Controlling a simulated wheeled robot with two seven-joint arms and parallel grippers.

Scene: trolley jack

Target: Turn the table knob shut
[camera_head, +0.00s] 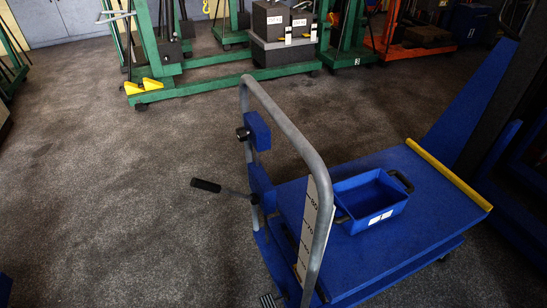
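A blue trolley jack with a flat table (420,225) and a grey tubular push handle (291,133) stands at the centre right. A small black knob (243,133) sits on a blue block (259,131) on the left upright of the handle. It faces left; I cannot tell from its look whether it is open or shut. Below it, a lever with a black grip (206,186) sticks out to the left. Neither of my grippers is in view, and nothing touches the knob.
A blue tray (370,204) with dark handles rests on the table, which has a yellow strip (449,175) along its far edge. A scale plate (314,228) stands near the handle. Carpet (120,200) left of the trolley is clear. Green frames (152,55) stand behind.

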